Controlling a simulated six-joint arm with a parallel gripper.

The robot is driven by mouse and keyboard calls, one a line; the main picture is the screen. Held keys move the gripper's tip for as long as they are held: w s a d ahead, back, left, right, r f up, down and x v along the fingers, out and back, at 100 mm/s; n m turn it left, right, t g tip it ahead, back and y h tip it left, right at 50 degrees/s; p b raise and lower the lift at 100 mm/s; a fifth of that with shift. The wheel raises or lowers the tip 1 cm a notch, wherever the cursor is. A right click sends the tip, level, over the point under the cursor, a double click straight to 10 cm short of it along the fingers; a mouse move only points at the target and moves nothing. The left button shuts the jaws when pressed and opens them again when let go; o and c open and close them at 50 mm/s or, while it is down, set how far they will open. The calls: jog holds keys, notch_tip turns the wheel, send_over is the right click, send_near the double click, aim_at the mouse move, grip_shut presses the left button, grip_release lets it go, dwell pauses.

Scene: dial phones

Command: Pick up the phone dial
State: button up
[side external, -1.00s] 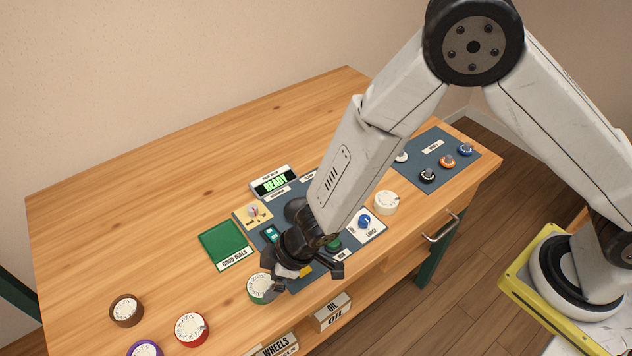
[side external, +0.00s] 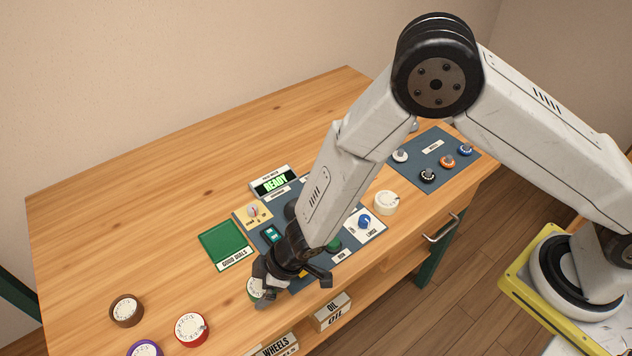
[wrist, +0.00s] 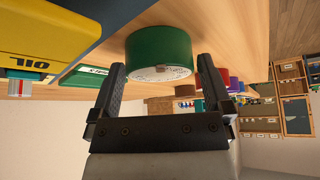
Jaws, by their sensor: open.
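Several phone dials with white faces and coloured sides stand on the wooden table. The green dial (side external: 252,287) is mostly hidden by my gripper (side external: 293,288) in the side external view. In the wrist view the green dial (wrist: 160,48) appears just ahead of my open gripper (wrist: 161,68), lined up between its two fingertips. I cannot tell whether a finger touches it. A brown dial (side external: 126,310), a red dial (side external: 191,329) and a purple dial (side external: 146,349) stand to the left. A cream dial (side external: 385,202) stands to the right of the arm.
A green tray (side external: 224,241) labelled good dials lies left of a blue-grey panel (side external: 376,234) with a blue knob (side external: 364,222) and a READY display (side external: 275,183). A second panel (side external: 421,156) holds small knobs. The table's back left is clear.

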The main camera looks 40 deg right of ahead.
jog(key=c, duration=1.1)
jog(key=shift+r, duration=0.15)
jog(key=shift+r, duration=0.6)
jog(key=shift+s+d+r, duration=1.3)
jog(key=shift+s+r, duration=0.6)
jog(key=shift+s+d+r, duration=1.3)
jog(key=shift+s+r, duration=0.65)
jog(key=shift+s+d+r, duration=1.3)
jog(key=shift+s+r, duration=0.6)
